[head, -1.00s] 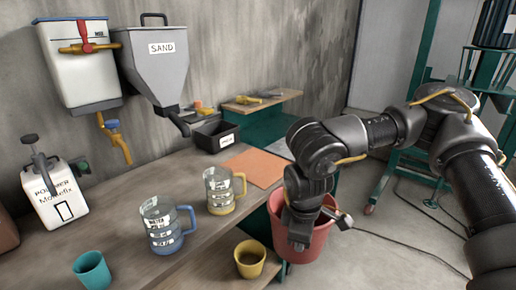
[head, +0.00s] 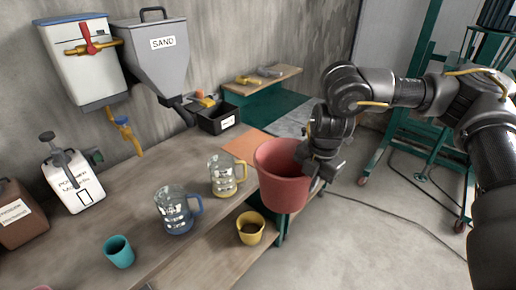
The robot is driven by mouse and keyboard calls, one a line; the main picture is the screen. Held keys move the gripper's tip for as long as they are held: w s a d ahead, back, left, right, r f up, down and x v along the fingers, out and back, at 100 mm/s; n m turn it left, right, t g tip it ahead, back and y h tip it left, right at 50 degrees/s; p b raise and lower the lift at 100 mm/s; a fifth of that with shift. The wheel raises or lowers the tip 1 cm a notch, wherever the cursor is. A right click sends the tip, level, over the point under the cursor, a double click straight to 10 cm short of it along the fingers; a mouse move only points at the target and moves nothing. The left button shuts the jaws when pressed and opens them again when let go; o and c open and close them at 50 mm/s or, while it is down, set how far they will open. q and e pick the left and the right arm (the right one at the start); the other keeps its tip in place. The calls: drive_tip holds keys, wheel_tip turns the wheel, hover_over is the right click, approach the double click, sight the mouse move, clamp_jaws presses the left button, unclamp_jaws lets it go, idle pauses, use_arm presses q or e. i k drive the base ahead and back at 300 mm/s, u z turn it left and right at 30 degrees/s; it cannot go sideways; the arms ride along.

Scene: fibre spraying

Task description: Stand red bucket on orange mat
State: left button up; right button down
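The red bucket (head: 281,181) is upright and looks raised at the right edge of the workbench, in front of part of the mat. My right gripper (head: 318,168) is at the bucket's right rim and appears shut on it; the fingertips are partly hidden. The orange mat (head: 238,146) lies flat on the bench behind and left of the bucket, its right part covered from view. My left gripper is not in view.
A yellow-handled jug (head: 221,176) stands near the mat's front left, a blue-handled jug (head: 174,211) nearer. A yellow cup (head: 250,229) stands on the lower shelf. A teal cup (head: 119,252) is at the front.

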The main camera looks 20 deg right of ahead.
sight(257, 147)
drive_tip(key=i, duration=1)
